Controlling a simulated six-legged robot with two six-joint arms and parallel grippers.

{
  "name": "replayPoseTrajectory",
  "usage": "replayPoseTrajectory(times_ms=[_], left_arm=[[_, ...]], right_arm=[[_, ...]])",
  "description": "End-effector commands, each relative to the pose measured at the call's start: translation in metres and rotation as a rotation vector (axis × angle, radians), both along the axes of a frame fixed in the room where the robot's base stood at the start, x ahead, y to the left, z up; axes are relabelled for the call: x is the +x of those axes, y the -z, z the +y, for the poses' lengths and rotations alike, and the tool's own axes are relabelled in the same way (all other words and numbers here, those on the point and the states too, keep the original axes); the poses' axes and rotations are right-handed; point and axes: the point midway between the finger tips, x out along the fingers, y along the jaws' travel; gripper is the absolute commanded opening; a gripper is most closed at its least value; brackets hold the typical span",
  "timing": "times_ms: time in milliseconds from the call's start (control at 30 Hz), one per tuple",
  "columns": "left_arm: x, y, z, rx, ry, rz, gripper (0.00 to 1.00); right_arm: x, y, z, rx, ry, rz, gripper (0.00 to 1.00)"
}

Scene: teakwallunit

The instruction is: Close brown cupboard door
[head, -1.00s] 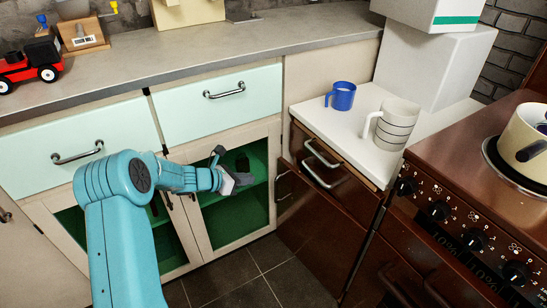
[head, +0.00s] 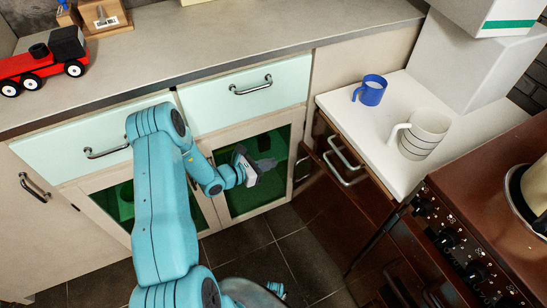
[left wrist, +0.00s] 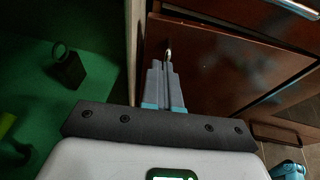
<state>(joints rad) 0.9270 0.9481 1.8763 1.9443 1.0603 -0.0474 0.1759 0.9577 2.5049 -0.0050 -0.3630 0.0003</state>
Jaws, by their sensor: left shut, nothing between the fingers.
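The brown cupboard door (head: 325,215) is below the drawers of the brown unit at the right of centre. It looks slightly ajar, its left edge standing out near the cream cabinet. Its small metal handle (head: 301,168) is near that edge. My left gripper (head: 268,164) is shut and empty, in front of the cream cabinet's green-backed opening, pointing right at the door's handle side. In the left wrist view the closed fingers (left wrist: 167,70) point at the brown door (left wrist: 215,60), with the handle (left wrist: 168,54) just beyond their tips. Contact cannot be told.
Brown drawers with metal handles (head: 340,160) are above the door. A blue mug (head: 370,90) and a striped mug (head: 424,135) stand on the white top (head: 345,105). The stove (head: 465,190) is at the right.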

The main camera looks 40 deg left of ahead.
Motion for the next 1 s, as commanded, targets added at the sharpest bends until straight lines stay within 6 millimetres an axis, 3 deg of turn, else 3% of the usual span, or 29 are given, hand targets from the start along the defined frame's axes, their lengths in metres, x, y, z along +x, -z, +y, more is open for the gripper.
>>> replayPoseTrajectory(times_ms=[300, 500, 700, 1000], left_arm=[[0.066, 0.023, -0.021, 0.0, 0.006, -0.002, 0.0], [0.097, 0.022, -0.028, 0.001, 0.007, -0.001, 0.0], [0.109, 0.021, -0.029, 0.0, 0.005, 0.0, 0.0], [0.11, 0.021, -0.028, 0.0, 0.004, 0.0, 0.0]], right_arm=[[0.0, 0.011, 0.0, 0.0, 0.0, 0.0, 0.97], [0.0, 0.014, 0.0, 0.0, 0.0, 0.0, 0.97], [0.0, 0.014, 0.0, 0.0, 0.0, 0.0, 0.97], [0.0, 0.014, 0.0, 0.0, 0.0, 0.0, 0.97]])
